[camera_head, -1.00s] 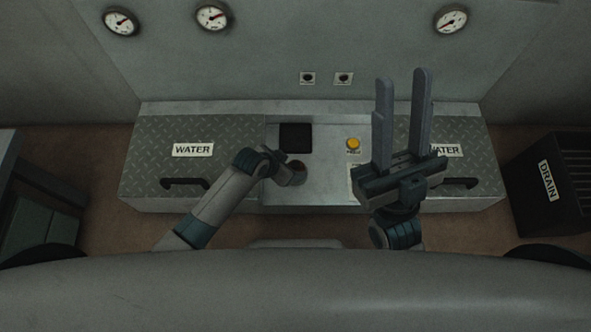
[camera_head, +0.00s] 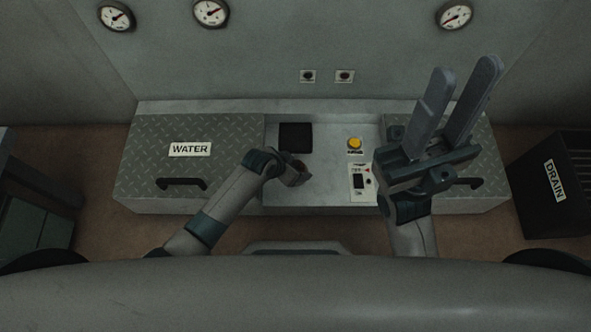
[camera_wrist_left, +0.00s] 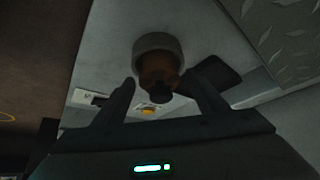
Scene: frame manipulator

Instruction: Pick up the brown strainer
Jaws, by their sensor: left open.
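The brown strainer appears to be the brown round piece (camera_wrist_left: 157,68) with a grey collar around its far end in the left wrist view. It lies in front of and between the fingertips of my left gripper (camera_wrist_left: 160,82), which is open. I cannot tell whether a finger touches it. In the head view my left arm ends over the middle of the metal counter, and its fingers cannot be made out there. My right gripper (camera_head: 458,98) is open and empty, its fingers pointing up and right over the counter's right side.
The metal counter (camera_head: 315,190) has a black square (camera_head: 296,137), a yellow button (camera_head: 354,144) and a switch panel (camera_head: 360,182). A hatch marked WATER (camera_head: 160,130) with a handle is on the left. A dark DRAIN box (camera_head: 553,185) stands at right. Gauges hang on the wall.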

